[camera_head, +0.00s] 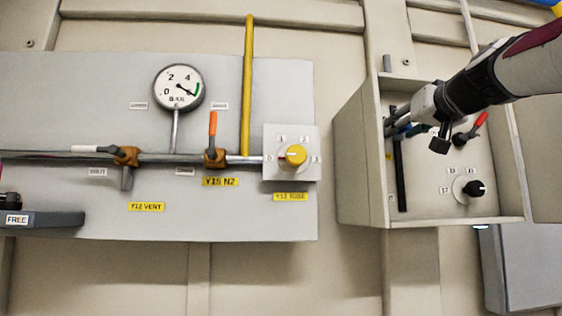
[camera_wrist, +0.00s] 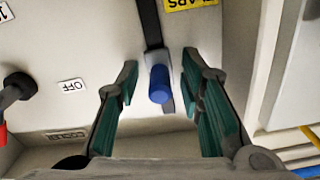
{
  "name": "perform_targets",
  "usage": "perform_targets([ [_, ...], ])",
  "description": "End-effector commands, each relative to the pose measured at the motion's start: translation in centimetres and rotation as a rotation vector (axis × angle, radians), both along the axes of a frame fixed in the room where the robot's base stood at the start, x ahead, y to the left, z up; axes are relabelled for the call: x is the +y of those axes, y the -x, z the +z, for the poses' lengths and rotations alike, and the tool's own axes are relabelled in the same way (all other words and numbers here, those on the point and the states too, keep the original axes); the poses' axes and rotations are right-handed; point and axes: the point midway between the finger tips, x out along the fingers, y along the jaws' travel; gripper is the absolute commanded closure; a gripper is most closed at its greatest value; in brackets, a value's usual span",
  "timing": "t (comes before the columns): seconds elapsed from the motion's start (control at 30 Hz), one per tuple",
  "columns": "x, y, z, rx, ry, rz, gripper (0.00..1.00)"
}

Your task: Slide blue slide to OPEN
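The blue slide knob (camera_wrist: 160,84) sits on a dark track (camera_wrist: 149,24) in the wrist view. The track also shows inside the open box in the head view (camera_head: 401,178). My gripper (camera_wrist: 164,75) is open, with one green-padded finger on each side of the blue knob. Gaps show between the knob and both fingers. In the head view my gripper (camera_head: 393,124) reaches into the box from the upper right and hides most of the slide there. The knob's exact position along its track is hard to tell.
The box's left wall (camera_head: 358,150) stands close to my gripper. A red-handled switch (camera_head: 470,129) and a black rotary knob (camera_head: 474,189) are inside the box. To the left, a grey panel (camera_head: 60,100) carries a gauge (camera_head: 178,87), valves and a yellow knob (camera_head: 295,156).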

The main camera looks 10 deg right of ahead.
Motion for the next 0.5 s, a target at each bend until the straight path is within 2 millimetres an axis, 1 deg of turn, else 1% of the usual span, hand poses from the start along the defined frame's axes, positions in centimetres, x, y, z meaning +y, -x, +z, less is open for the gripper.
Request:
perform_targets([
  [0.17,-0.01,-0.01,0.00,0.000,0.000,0.000,0.65],
  [0.2,-0.02,-0.01,0.01,0.000,0.000,0.000,0.68],
  [0.27,-0.02,0.00,0.01,0.000,0.000,0.000,0.81],
  [0.3,-0.02,0.00,0.01,0.000,0.000,-0.001,0.90],
  [0.33,-0.02,0.00,0.01,0.000,0.000,-0.001,0.97],
  [0.37,-0.02,0.01,0.01,0.000,0.000,0.000,1.00],
  [0.5,-0.01,0.01,0.01,0.000,0.000,0.000,1.00],
])
